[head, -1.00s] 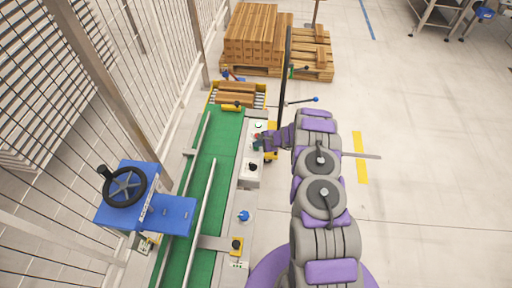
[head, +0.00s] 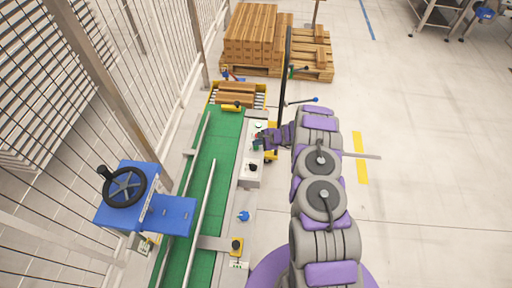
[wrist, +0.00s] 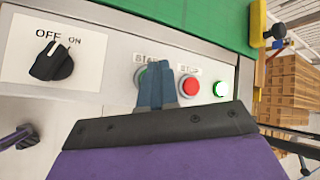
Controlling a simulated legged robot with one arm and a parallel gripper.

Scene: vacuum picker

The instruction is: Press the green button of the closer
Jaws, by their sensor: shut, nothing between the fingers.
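The closer is the green-belted machine (head: 216,150) in the head view. Its panel (wrist: 112,65) fills the wrist view, with a black OFF/ON knob (wrist: 52,62) at left, a START label, a red STOP button (wrist: 189,87) and a lit green lamp (wrist: 221,89) at right. My gripper (wrist: 157,72) is shut and empty, its blue-grey fingertips in front of the spot under START. They hide most of the green button; only a sliver shows at their left. I cannot tell whether they touch it. In the head view my gripper (head: 264,140) is at the machine's right edge.
A blue stand with a black handwheel (head: 125,186) is left of the belt. A wire fence runs along the left. Pallets of brown boxes (head: 255,35) stand behind. A thin dark post rises just past my gripper. Open floor lies to the right.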

